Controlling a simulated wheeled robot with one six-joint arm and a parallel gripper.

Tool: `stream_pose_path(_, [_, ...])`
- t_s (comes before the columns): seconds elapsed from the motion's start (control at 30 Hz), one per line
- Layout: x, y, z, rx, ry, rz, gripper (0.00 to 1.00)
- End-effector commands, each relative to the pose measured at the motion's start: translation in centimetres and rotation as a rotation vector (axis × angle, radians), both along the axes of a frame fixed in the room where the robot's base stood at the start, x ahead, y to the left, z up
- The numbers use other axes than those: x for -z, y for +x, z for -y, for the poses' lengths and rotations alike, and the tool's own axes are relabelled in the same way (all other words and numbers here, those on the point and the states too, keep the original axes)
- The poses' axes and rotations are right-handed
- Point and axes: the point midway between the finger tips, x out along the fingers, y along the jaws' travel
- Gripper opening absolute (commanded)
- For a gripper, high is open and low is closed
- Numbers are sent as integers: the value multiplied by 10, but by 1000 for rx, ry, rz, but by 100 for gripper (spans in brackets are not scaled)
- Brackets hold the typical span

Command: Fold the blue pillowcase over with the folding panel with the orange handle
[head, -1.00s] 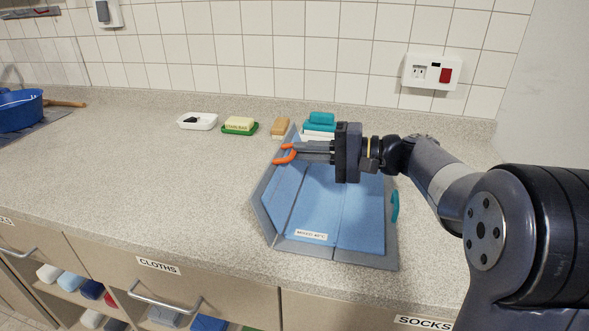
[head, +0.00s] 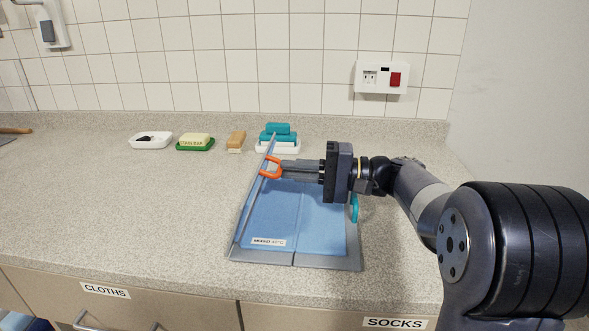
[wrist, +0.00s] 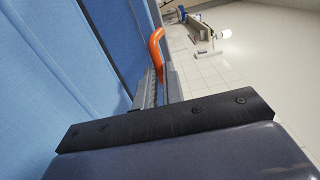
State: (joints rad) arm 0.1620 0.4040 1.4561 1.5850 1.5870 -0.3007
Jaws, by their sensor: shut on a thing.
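The blue pillowcase (head: 318,231) lies on the grey folding board (head: 315,260) on the counter. The left folding panel (head: 243,218) is swung up, standing steeply on edge, with part of the blue cloth against its inner face. Its orange handle (head: 271,168) is at the panel's upper edge, and my gripper (head: 284,170) is shut on it. In the wrist view the orange handle (wrist: 156,48) sits at the fingertips, with blue cloth (wrist: 60,70) along the left. A teal handle (head: 354,208) is on the board's right side. The far part of the board is hidden behind my gripper.
Behind the board stand a white dish with teal pieces (head: 292,146) and a brush (head: 236,142). Further left are a green soap dish (head: 195,144) and a white dish (head: 151,141). The counter left of the board is clear. A tiled wall with an outlet (head: 382,77) is behind.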

Motion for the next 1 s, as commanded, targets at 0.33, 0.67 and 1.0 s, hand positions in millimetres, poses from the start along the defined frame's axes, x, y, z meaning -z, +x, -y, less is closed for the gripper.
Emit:
stream_pose_path(0.33, [21,-2,-3,-13,-26,-31,0])
stream_pose_path(0.67, [21,-2,-3,-13,-26,-32,26])
stream_pose_path(1.0, [19,-2,-2,-12,-26,-31,32])
